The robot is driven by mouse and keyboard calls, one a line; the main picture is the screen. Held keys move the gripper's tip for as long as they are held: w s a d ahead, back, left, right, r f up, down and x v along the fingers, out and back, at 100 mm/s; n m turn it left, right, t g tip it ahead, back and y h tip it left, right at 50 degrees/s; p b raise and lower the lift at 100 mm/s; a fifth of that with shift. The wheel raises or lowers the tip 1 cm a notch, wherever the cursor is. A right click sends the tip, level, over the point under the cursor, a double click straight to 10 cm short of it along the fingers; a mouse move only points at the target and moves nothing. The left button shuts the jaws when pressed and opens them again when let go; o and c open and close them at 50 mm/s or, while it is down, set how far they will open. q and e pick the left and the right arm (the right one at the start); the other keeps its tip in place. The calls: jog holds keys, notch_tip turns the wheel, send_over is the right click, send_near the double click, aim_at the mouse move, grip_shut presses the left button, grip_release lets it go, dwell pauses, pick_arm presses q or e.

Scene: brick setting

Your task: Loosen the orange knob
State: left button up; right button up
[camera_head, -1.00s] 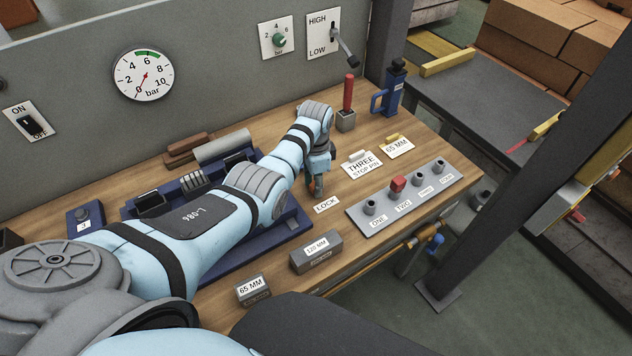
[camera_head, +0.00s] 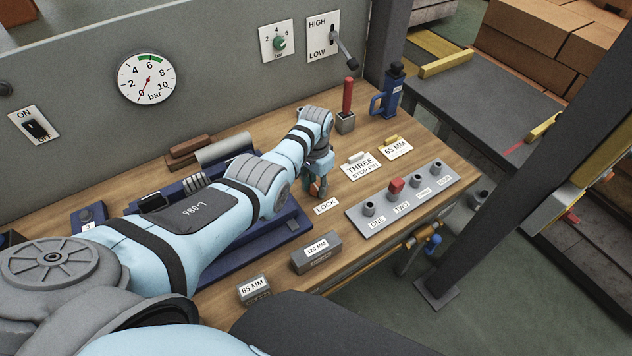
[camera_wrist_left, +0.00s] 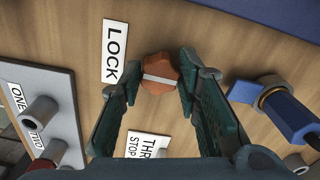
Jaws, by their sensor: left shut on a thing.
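The orange knob (camera_wrist_left: 160,73) stands on the wooden bench beside the white LOCK label (camera_wrist_left: 115,52). It has a pale stripe across its top. My left gripper (camera_wrist_left: 160,79) is shut on the knob, with one green finger on each side of it. In the head view, my left gripper (camera_head: 318,186) points down at the bench just above the LOCK label (camera_head: 326,206). There the fingers hide most of the knob. My right gripper is not in view.
A grey block (camera_head: 362,224) with several sockets and a red peg stands to the right. A blue fixture (camera_head: 262,243) lies under my left arm. Labelled blocks (camera_head: 315,254) sit along the front edge. A red-handled tool (camera_head: 347,100) and blue bottle-like item (camera_head: 391,90) stand behind.

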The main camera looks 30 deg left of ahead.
pick_arm(q)
jog(key=n, duration=0.4)
jog(key=shift+n+p, duration=0.3)
jog(key=shift+p, duration=0.05)
jog(key=n, duration=0.9)
jog(key=shift+d, duration=0.1)
jog(key=shift+w+n, duration=0.1)
jog(key=shift+n, duration=1.8)
jog(key=o, duration=1.1)
jog(key=shift+o, duration=0.2)
jog(key=shift+r, duration=0.1)
